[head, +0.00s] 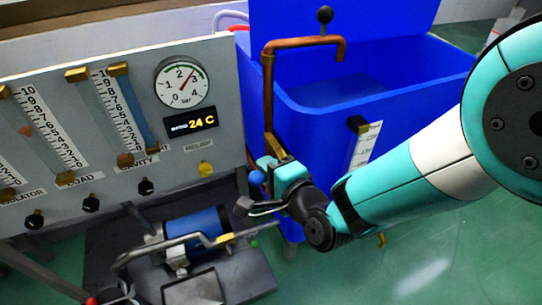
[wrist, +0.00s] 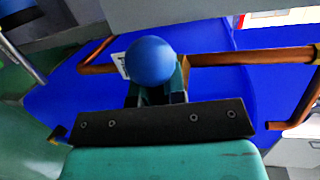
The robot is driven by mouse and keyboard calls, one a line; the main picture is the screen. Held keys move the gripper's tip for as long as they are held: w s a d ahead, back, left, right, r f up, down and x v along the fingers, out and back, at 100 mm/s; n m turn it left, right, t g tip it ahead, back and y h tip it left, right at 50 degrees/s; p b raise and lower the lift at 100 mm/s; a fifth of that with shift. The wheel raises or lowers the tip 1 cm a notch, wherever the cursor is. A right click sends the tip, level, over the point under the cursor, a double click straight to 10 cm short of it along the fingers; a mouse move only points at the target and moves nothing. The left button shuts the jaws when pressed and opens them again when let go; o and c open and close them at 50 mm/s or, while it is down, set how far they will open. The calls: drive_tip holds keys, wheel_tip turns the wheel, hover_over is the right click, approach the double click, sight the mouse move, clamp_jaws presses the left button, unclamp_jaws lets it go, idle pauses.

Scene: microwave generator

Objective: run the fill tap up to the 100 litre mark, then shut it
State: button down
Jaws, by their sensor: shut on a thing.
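The fill tap is a copper pipe (head: 268,95) that rises beside the blue tank (head: 300,140) and bends over its rim. A blue ball knob (head: 256,178) is at the pipe's lower part; it also shows in the wrist view (wrist: 152,62). My gripper (head: 268,170) is shut on the blue knob's lever, with the ball standing out beyond the fingers. The level scale (head: 362,148) is a white strip on the tank's front, partly hidden by my arm; its marks are too small to read. A darker flat surface (head: 345,90) shows inside the tank; no stream is visible at the spout.
A grey panel (head: 215,110) with tube gauges, a dial (head: 183,83) and a display reading 24 C (head: 190,123) stands at left. A blue pump (head: 195,230) with bent pipework lies below it. Green floor is open at lower right.

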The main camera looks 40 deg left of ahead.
drive_tip(key=shift+s+a+r+n, duration=0.1)
drive_tip(key=shift+s+a+n, duration=0.3)
drive_tip(key=shift+s, duration=0.1)
drive_tip(key=c, duration=1.2)
unclamp_jaws()
drive_tip(key=shift+s+f, duration=0.15)
drive_tip(key=shift+f, duration=0.05)
drive_tip(key=shift+w+d, duration=0.15)
drive_tip(key=shift+w, duration=0.05)
drive_tip(key=shift+d, duration=0.1)
drive_tip(key=shift+b+v, duration=8.6)
drive_tip(key=shift+b, duration=0.75)
